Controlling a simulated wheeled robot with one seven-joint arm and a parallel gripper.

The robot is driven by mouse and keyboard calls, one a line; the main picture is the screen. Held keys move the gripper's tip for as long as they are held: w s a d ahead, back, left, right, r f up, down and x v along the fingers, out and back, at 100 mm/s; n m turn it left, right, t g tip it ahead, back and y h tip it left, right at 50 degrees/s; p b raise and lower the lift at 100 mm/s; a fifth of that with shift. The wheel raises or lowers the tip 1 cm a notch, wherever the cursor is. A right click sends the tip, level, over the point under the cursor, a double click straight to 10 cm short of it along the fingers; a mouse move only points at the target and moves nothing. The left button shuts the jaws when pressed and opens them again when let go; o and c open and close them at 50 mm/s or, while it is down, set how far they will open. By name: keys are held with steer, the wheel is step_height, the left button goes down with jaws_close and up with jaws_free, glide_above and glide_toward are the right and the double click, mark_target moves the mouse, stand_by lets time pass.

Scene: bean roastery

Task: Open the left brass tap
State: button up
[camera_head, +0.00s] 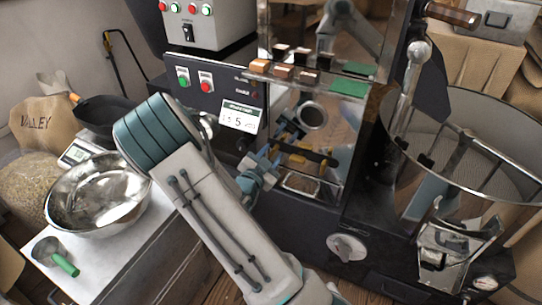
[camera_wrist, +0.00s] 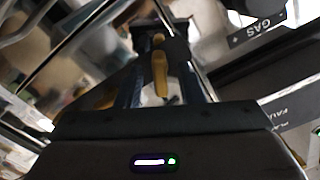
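In the wrist view, a brass tap lever (camera_wrist: 160,74) lies between the two dark fingers of my gripper (camera_wrist: 162,48). Gaps show on both sides of the lever, so the gripper looks open around it and not clamped. In the head view, my gripper (camera_head: 268,160) is at the front of the roasting machine, near a dark bar with yellow-brass parts (camera_head: 306,153). My wrist partly hides this area, and reflections in the shiny panel blur it. I cannot tell the left tap from another one there.
A shiny metal panel (camera_head: 335,118) stands close behind the gripper. A digital display (camera_head: 239,117) is to its left. A round mesh cooling bin (camera_head: 480,130) is at the right. A steel bowl (camera_head: 98,196) and a green-handled scoop (camera_head: 55,257) are at the left.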

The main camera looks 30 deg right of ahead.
jaws_close()
steer(key=shift+n, duration=0.3)
steer(key=shift+r+n+p, duration=0.1)
steer(key=shift+n+p, duration=0.7)
steer(key=shift+n, duration=0.4)
steer(key=shift+n+p, duration=0.55)
steer(key=shift+n, duration=0.65)
jaws_free()
